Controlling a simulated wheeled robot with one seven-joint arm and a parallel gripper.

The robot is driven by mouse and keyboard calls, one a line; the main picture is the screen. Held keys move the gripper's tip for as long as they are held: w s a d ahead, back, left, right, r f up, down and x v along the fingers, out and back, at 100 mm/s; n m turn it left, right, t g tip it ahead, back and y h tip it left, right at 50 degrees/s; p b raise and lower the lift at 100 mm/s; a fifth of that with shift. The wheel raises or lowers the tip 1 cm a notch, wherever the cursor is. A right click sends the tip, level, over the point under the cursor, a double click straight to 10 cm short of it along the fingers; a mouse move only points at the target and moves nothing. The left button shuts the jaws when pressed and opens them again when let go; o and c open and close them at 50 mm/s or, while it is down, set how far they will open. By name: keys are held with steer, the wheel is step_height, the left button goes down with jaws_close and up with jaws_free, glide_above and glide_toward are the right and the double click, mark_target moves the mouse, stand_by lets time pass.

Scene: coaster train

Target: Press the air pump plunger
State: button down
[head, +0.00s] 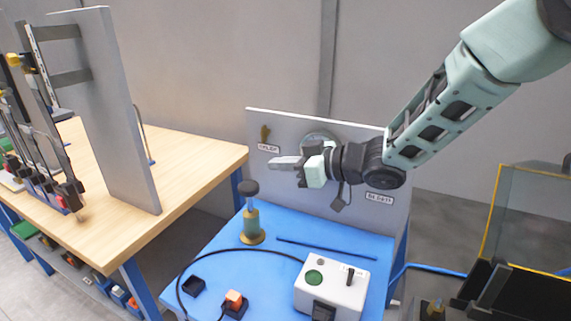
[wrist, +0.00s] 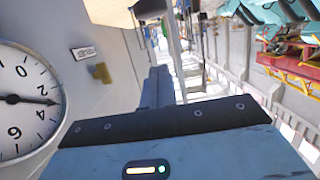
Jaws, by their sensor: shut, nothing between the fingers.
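The air pump (head: 252,222) stands upright on the blue table, with a brass base, a greenish body and a dark round plunger knob (head: 249,188) on a rod raised above the body. My gripper (head: 272,163) is shut and empty. It points left in the head view, above and a little right of the knob, apart from it. In the wrist view my shut fingers (wrist: 160,85) point away from the camera, and the pump is not clearly visible there.
A grey back panel with labels (head: 380,198) stands behind; its dial gauge (wrist: 22,100) is close in the wrist view. A white control box (head: 335,290), a black cable, a blue rod (head: 325,249) and small black blocks lie on the blue table (head: 215,262). A wooden bench (head: 190,150) stands left.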

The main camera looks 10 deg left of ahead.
steer(key=p, duration=0.2)
glide_above(249, 189)
steer(key=d, duration=0.3)
steer(key=f, duration=0.4)
steer(key=w+a+f, duration=0.1)
steer(key=shift+f+p, duration=0.3)
steer(key=shift+f, duration=0.1)
step_height(249, 189, down, 6)
steer(key=b, duration=0.4)
steer(key=shift+d+b, duration=0.1)
steer(key=shift+b, duration=0.2)
